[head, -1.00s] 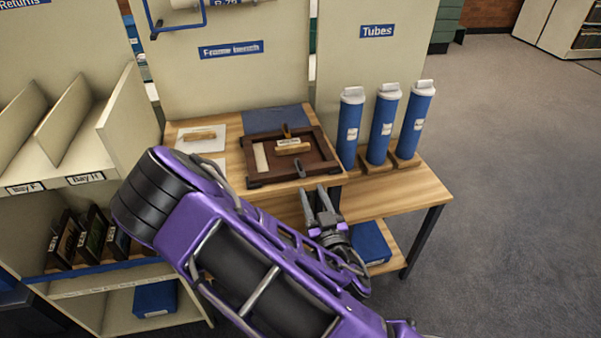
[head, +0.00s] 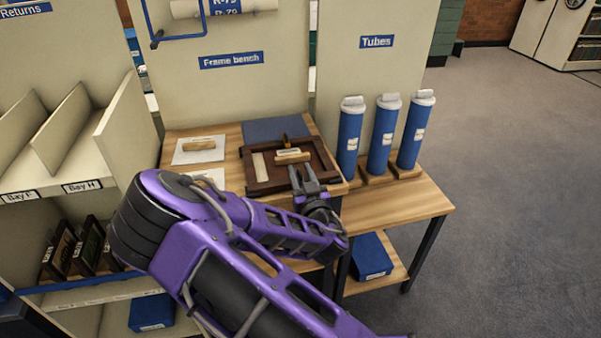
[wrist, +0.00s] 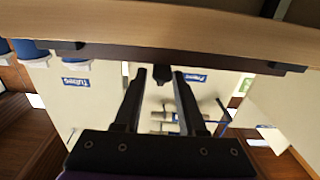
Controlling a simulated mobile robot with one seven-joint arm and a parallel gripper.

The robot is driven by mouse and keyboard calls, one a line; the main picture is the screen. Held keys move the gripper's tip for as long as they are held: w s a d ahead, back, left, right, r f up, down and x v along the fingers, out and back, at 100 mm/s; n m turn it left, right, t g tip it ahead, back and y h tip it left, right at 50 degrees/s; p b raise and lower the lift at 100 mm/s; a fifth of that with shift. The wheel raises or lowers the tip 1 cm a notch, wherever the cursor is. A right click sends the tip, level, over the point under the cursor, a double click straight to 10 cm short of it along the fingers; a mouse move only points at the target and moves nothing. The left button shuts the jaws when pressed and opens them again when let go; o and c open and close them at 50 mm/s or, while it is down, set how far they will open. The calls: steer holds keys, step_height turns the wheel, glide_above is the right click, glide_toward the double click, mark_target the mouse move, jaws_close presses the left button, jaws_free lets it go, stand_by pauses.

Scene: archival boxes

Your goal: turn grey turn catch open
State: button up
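A dark brown wooden frame (head: 262,185) lies on the bench, with a pale strip and a wooden handle block (head: 293,157) on it. My gripper (head: 303,174) is at the frame's front edge, its two fingers pointing away from me. In the head view it covers the spot where the grey turn catch was visible earlier. In the wrist view the fingers (wrist: 160,76) stand apart, with a small grey piece (wrist: 163,80) between them, probably the catch. I cannot tell whether either finger touches it. The catch's exact angle is unclear.
Several blue tubes (head: 383,135) with white caps stand close right of the frame. White sheets (head: 199,150) lie left on the bench (head: 405,205). A blue box (head: 371,257) sits on the lower shelf. Shelf dividers (head: 125,140) rise at left. Floor at right is clear.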

jaws_close()
steer(key=shift+d+n+y, duration=0.15)
steer(key=shift+n+y, duration=0.15)
steer(key=shift+y, duration=0.1)
steer(key=shift+g+y, duration=0.3)
steer(key=n+g+y, duration=0.2)
steer(key=y, duration=0.1)
steer(key=n+g+y, duration=0.2)
steer(key=n+y, duration=0.1)
steer(key=shift+w+d+n+g+y, duration=0.2)
steer(key=shift+n+g+y, duration=0.1)
steer(key=shift+y, duration=0.1)
steer(key=n+g+y, duration=0.2)
steer(key=g, duration=0.1)
steer(key=n+g+y, duration=0.2)
steer(key=n+g, duration=0.1)
steer(key=g, duration=0.1)
steer(key=shift+n+g, duration=0.3)
steer(key=shift+g, duration=0.3)
